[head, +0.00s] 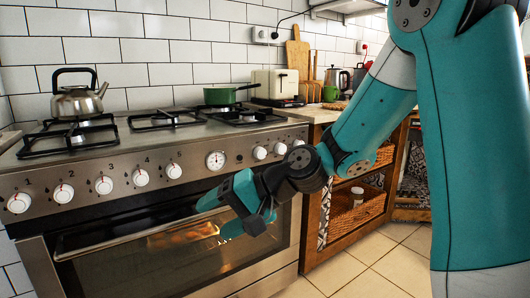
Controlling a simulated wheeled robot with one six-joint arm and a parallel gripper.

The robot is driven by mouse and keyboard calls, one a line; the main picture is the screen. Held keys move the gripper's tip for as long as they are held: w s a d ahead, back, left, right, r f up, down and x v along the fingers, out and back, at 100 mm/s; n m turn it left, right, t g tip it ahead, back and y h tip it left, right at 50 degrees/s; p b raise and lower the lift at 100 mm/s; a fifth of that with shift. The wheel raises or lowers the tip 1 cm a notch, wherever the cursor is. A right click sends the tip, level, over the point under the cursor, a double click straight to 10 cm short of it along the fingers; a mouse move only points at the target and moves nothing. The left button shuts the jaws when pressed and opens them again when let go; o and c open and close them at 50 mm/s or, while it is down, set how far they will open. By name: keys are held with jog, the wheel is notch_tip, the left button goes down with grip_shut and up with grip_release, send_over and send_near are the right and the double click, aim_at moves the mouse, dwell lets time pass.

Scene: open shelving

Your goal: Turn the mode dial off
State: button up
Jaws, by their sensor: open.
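The stove's front panel (130,199) carries a row of white dials. Several numbered dials, such as the leftmost one (18,203), sit left of the round gauge (215,160). Right of the gauge are a white dial (260,153), a second one (280,149) and a third one, partly behind my arm. I cannot tell which is the mode dial, and its setting is too small to read. My gripper (214,217) is open and empty in front of the oven door, below the gauge, and apart from the dials. Its teal fingers point left.
The oven door (110,275) is closed, with its handle (100,246) across the top and a warm glow behind the glass. A kettle (77,100) and a green pan (219,96) stand on the hob. A wooden cabinet (318,235) stands at right. Tiled floor (375,270) is clear.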

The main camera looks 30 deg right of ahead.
jog(key=w+d+m+t+h+p, duration=0.1)
jog(key=w+d+m+t+h, duration=0.25)
jog(key=d+m, duration=0.5)
jog(key=w+d+m+t+h, duration=0.2)
jog(key=d+m+t, duration=0.25)
jog(key=d, duration=0.65)
jog(key=w+d+m+t+h+p, duration=0.1)
jog(key=w+d+m+t+h, duration=0.2)
jog(key=d+m, duration=0.5)
jog(key=n+p, duration=0.1)
jog(key=p, duration=1.3)
send_near(263, 154)
jog(key=shift+t+y, duration=0.3)
jog(key=shift+y, duration=0.05)
jog(key=w+p, duration=0.1)
jog(key=w, duration=0.1)
jog(key=w+p, duration=0.1)
jog(key=w, duration=0.2)
jog(key=w+a+p, duration=0.1)
jog(key=w, duration=0.1)
jog(key=shift+w+f, duration=0.3)
jog(key=shift+w, duration=0.7)
jog(key=c, duration=0.9)
